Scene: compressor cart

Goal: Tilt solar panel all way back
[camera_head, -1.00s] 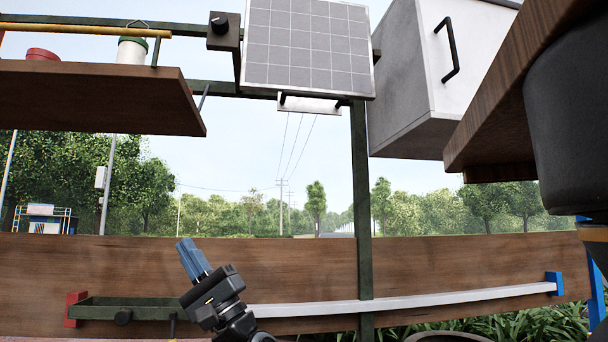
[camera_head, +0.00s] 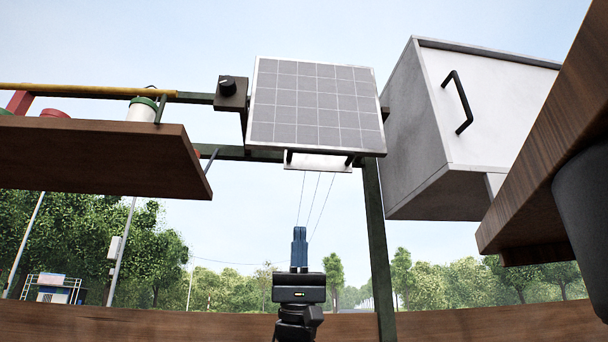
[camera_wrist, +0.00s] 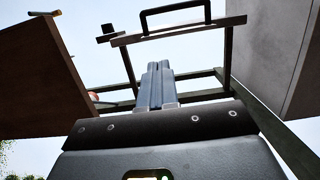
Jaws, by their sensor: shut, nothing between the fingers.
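The solar panel (camera_head: 315,105) is a grey gridded plate mounted on the dark green frame, with its face toward me. A light plate with a dark handle (camera_head: 319,161) sits at its lower edge. In the wrist view the panel (camera_wrist: 180,33) shows nearly edge-on, with the dark handle (camera_wrist: 176,17) above it. My gripper (camera_head: 299,230) points upward below the panel, with its blue fingers together and empty. It is apart from the panel and handle. In the wrist view the gripper (camera_wrist: 157,66) also points up toward the panel edge.
A wooden shelf (camera_head: 90,165) with containers juts out at the left. A white cabinet (camera_head: 440,130) with a black handle is at the right, beside a wooden board (camera_head: 560,150). A knob box (camera_head: 231,92) is left of the panel. A green post (camera_head: 377,240) stands right of my gripper.

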